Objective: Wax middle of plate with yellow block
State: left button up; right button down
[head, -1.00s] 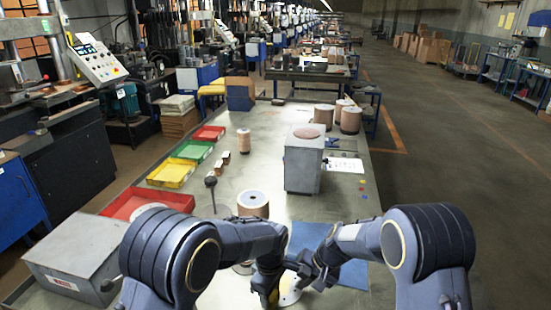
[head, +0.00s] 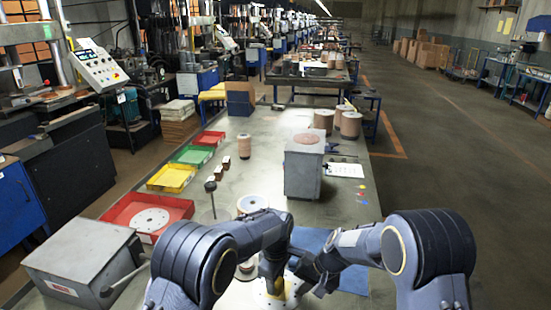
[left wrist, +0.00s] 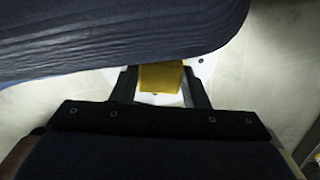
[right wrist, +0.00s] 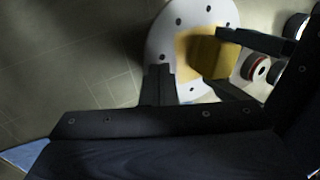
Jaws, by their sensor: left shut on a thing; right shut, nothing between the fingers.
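The yellow block (left wrist: 162,78) is between the two fingers of my left gripper (left wrist: 160,90), which is shut on it. In the right wrist view the block (right wrist: 208,50) is over the white round plate (right wrist: 180,22), near its middle. I cannot tell for sure if it touches. The plate has small dark holes around its rim. In the head view my left gripper (head: 272,284) largely hides the plate (head: 240,298). My right gripper (right wrist: 158,80) is shut and empty, its fingertips over or at the plate's edge.
Disc stacks (head: 252,204) stand just beyond the grippers. A blue mat (head: 352,278) lies to the right. A grey box machine (head: 304,172) stands farther back. Red, yellow and green trays line the left edge, with a grey lever box (head: 80,262) nearer.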

pick_arm(q)
jog(key=shift+w+d, duration=0.15)
jog(key=shift+w, duration=0.3)
jog(key=shift+r, duration=3.5)
jog(key=shift+r, duration=0.1)
pick_arm(e)
jog(key=shift+r, duration=0.1)
